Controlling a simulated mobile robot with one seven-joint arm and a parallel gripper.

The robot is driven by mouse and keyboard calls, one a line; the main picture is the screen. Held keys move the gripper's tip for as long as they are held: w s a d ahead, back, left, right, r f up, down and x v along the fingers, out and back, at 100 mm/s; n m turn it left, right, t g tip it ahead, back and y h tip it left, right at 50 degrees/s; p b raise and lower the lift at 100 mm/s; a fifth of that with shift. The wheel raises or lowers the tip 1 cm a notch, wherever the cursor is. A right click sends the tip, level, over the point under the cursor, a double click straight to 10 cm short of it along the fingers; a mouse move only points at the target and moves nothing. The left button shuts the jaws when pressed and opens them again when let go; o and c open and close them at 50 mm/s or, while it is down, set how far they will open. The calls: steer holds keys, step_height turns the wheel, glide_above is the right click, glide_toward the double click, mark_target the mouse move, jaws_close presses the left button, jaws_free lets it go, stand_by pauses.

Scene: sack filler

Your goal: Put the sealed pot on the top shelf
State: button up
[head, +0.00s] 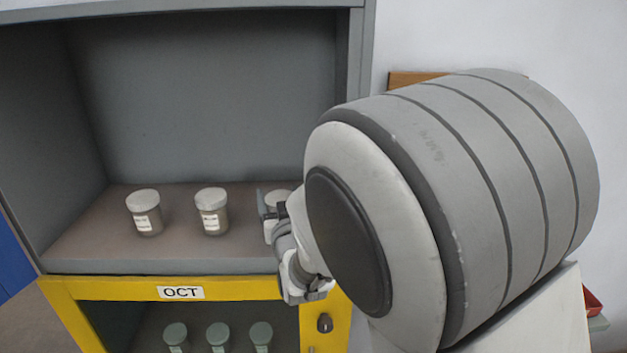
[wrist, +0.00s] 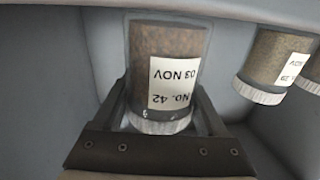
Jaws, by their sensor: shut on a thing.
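The sealed pot (wrist: 160,60) is a clear jar with brown contents, a pale ribbed lid and a white label reading "NO. 42, 03 NOV". It appears upside down in the wrist view. My gripper (wrist: 165,105) is shut on it, one finger on each side. In the head view the pot (head: 270,230) is inside the top shelf (head: 150,266) at its right end, partly hidden by my gripper (head: 272,205). It looks upright. I cannot tell whether its base touches the shelf.
Two similar lidded pots, one at left (head: 145,212) and one in the middle (head: 212,211), stand on the top shelf. Below is a yellow frame (head: 250,288) with an "OCT" label (head: 181,293) and several green-lidded pots (head: 219,337). The cabinet's right wall is close to my gripper.

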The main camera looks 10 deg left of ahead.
steer(key=shift+f, duration=0.15)
steer(key=o, duration=1.3)
steer(key=shift+r, duration=0.3)
steer(key=shift+b+v, duration=1.8)
steer(key=shift+v, duration=4.2)
steer(key=shift+f, duration=0.1)
